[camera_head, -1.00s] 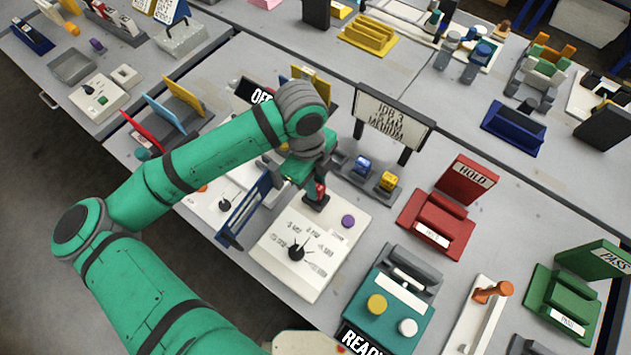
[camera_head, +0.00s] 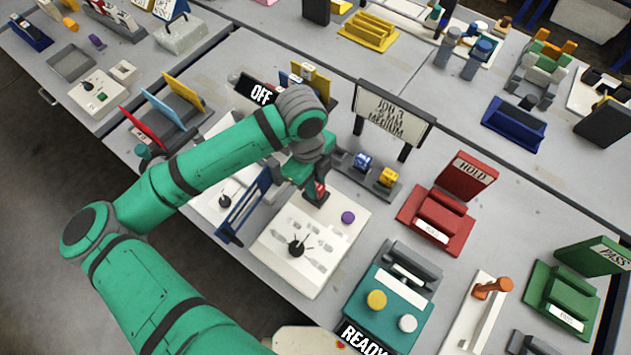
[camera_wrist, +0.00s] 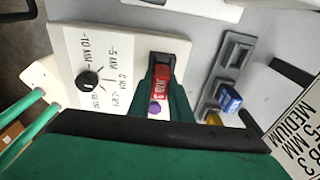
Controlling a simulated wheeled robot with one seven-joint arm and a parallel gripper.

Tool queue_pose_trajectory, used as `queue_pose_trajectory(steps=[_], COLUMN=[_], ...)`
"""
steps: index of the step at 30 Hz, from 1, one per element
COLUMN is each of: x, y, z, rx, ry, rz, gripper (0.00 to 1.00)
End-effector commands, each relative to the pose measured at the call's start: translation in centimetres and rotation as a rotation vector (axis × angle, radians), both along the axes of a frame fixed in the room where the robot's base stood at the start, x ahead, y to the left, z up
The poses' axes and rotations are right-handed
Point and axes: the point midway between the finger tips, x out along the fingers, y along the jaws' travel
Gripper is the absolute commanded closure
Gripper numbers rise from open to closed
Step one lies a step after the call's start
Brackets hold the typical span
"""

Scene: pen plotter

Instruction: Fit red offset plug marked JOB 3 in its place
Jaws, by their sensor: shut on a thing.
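The red plug (camera_wrist: 162,84) with JOB 3 lettering is between the fingers of my gripper (camera_wrist: 160,100) in the wrist view. In the head view the red plug (camera_head: 321,188) shows just below my gripper (camera_head: 316,184), at the far corner of a white panel (camera_head: 275,265). The panel has a black dial (camera_head: 297,248) and a purple button (camera_head: 348,217). In the wrist view the plug lies at a dark socket area on this panel. How deep it sits is hidden by the fingers. A sign (camera_head: 394,116) reads JOB 3, 5 MM, MEDIUM.
A grey rack with a blue plug (camera_head: 362,162) and a yellow plug (camera_head: 388,177) stands close to the right of my gripper. A blue upright frame (camera_head: 244,208) stands left of the panel. A red HOLD stand (camera_head: 437,222) and a teal READY box (camera_head: 388,300) are farther right.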

Motion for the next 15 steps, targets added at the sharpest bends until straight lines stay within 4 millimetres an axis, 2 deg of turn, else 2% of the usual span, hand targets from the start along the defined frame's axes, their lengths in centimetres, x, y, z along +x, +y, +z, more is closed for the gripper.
queue_pose_trajectory(steps=[3,4,6,15], x=[0.0,0.03,0.03,0.02], y=[0.01,0.02,0.02,0.02], z=[-0.26,-0.25,-0.24,-0.16], rx=[0.0,0.0,0.0,0.001], ry=[0.0,-0.001,-0.001,-0.001], rz=[0.0,0.0,0.0,0.0], gripper=[1.0,0.77,0.6,0.6])
